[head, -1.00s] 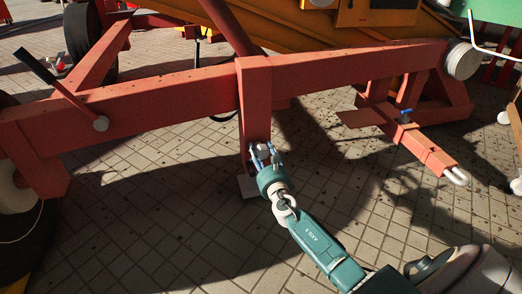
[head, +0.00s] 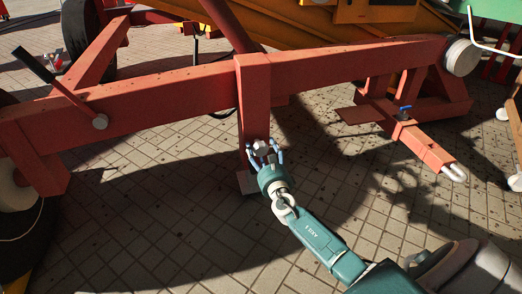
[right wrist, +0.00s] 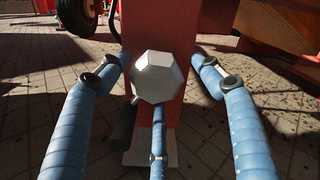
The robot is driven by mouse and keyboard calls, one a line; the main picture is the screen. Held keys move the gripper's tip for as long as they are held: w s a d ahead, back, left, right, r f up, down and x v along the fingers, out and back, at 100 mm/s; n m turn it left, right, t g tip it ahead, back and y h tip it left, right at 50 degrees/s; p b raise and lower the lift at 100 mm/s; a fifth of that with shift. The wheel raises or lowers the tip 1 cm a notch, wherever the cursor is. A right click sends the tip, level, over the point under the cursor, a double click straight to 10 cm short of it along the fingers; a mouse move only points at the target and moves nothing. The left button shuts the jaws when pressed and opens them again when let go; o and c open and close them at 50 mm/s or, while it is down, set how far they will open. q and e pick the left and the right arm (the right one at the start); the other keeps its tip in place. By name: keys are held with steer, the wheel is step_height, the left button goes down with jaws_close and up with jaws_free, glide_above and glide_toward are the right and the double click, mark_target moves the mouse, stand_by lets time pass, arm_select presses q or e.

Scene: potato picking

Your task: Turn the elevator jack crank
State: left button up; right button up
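The jack's crank hub, a pale grey faceted knob (right wrist: 158,77), sits on the face of the red upright post (head: 254,95). It also shows in the head view (head: 260,146). A dark cylindrical piece, perhaps the crank handle (right wrist: 124,124), hangs below and left of the knob. My right gripper (head: 266,156) is in front of the knob. In the right wrist view, the blue fingers of my right gripper (right wrist: 160,85) are spread, one on each side and one below the knob. The side fingers stand apart from it; whether the lower one touches is unclear. My left gripper is out of view.
A long red beam (head: 160,93) crosses the scene on both sides of the post. A dark lever (head: 38,67) sticks up at left. A red hitch arm with a blue-handled pin (head: 405,109) lies at right. Open paving (head: 170,225) spreads in front.

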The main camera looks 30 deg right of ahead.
steer(key=shift+r, duration=0.2)
steer(key=v, duration=1.2)
